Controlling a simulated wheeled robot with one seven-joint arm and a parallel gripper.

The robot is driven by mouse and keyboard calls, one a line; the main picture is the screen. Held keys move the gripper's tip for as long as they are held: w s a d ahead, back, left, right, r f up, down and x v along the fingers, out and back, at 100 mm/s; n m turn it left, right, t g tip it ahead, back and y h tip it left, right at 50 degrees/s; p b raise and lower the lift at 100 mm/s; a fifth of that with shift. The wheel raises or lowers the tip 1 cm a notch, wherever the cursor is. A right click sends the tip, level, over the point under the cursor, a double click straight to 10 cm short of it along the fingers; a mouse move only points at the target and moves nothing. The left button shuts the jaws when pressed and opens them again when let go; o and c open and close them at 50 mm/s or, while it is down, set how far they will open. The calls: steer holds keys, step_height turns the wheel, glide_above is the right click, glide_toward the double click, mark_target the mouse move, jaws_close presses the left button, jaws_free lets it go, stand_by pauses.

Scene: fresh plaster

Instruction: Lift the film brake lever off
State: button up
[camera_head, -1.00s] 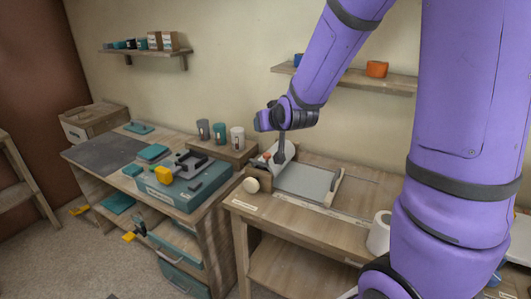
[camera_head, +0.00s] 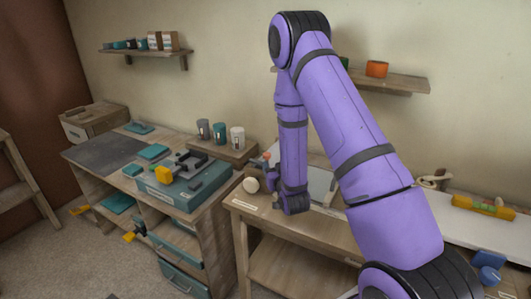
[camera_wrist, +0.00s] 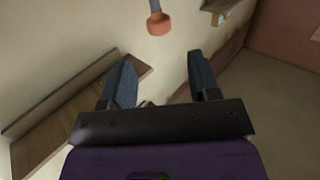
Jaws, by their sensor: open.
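A grey rod with an orange-red knob, which looks like the film brake lever (camera_wrist: 158,24), shows at the top of the wrist view, beyond my fingertips. In the head view its red knob (camera_head: 266,156) is small, at the left end of the wooden bench, just above my gripper. My gripper (camera_wrist: 160,76) is open and empty, with its two dark fingers apart and the knob beyond the gap, not touching it. In the head view my arm hides most of the device with the grey plate (camera_head: 320,184), and the lever's base cannot be seen.
A round cream knob (camera_head: 250,185) sits at the bench's left front. To the left, a teal box (camera_head: 185,190) with a yellow part stands on another bench, with several cups (camera_head: 220,132) behind. A wall shelf (camera_head: 400,83) holds an orange item (camera_head: 376,68).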

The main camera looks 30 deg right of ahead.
steer(key=w, duration=0.3)
steer(key=w+d, duration=0.1)
steer(key=w, duration=0.3)
steer(key=w+d, duration=0.1)
steer(key=w, duration=0.2)
steer(key=shift+w, duration=0.25)
steer(key=shift+c, duration=0.2)
jaws_close()
